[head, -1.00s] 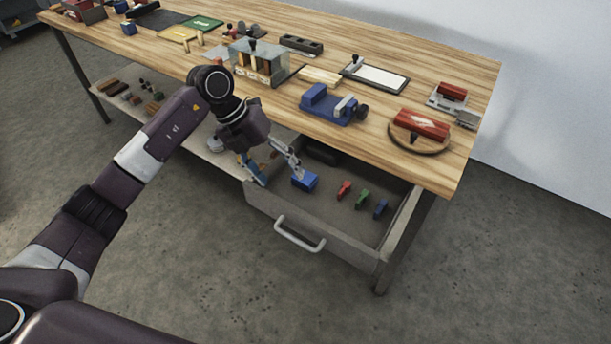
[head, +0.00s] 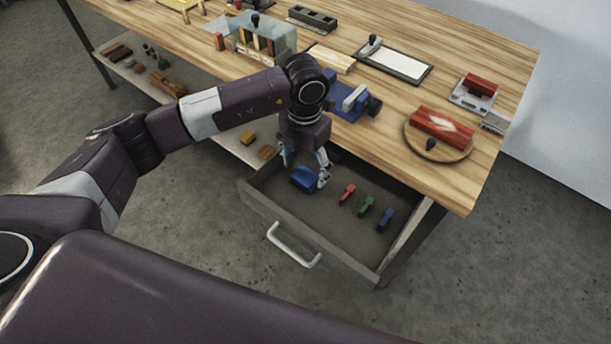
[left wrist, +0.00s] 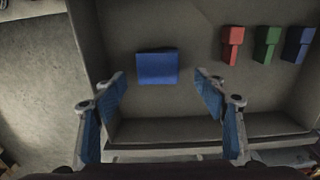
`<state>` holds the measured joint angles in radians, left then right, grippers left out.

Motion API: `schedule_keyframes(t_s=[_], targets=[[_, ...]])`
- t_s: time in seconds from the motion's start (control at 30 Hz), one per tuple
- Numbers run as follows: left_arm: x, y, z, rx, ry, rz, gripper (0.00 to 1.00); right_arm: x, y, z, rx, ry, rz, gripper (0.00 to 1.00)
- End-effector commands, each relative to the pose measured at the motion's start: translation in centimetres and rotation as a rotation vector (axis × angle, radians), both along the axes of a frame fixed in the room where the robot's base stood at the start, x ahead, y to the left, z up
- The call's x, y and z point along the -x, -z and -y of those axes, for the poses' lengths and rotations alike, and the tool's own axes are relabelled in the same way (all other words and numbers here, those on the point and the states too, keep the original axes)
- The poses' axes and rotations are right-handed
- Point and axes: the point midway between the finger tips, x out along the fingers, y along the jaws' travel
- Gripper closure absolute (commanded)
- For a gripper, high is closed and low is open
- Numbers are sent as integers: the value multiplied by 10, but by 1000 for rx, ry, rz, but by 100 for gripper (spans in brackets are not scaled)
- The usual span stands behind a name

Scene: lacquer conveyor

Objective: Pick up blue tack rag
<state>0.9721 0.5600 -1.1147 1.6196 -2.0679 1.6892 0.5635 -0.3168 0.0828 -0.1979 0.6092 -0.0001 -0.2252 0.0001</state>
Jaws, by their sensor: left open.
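The blue tack rag (head: 305,179) is a small blue folded block lying on the floor of the open drawer, toward its left side. It also shows in the left wrist view (left wrist: 157,67), whole and uncovered, beyond and between my fingertips. My left gripper (head: 306,172) points down over the drawer, with its fingers on either side of the rag in the head view. In the left wrist view the left gripper (left wrist: 160,84) is open and empty, its blue-padded fingers wide apart. I cannot tell how high the fingertips are above the rag. My right gripper is not in view.
The drawer (head: 318,260) also holds a red (head: 347,194), a green (head: 365,206) and a blue (head: 385,219) brush-like item on the right. Its walls and the tabletop (head: 455,190) overhang close by. A blue vise (head: 350,100) stands above, near the arm.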

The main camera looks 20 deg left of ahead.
Motion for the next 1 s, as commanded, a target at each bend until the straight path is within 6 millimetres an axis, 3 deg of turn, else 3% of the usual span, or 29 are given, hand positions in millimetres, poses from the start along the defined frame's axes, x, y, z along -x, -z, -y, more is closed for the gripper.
schedule_keyframes(t_s=[0.1,0.2,0.4,0.5,0.83,1.0], targets=[[-3,18,-1,-1,-2,-5,35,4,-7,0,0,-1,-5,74],[-3,30,-1,1,-1,-4,35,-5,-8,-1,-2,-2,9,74],[-4,37,-1,1,-1,0,35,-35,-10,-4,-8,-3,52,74],[-4,37,-1,1,-1,0,35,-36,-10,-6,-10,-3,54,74],[-4,36,-1,1,-1,-1,70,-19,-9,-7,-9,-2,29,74],[-4,36,-1,1,-1,-1,72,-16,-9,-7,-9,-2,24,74]])
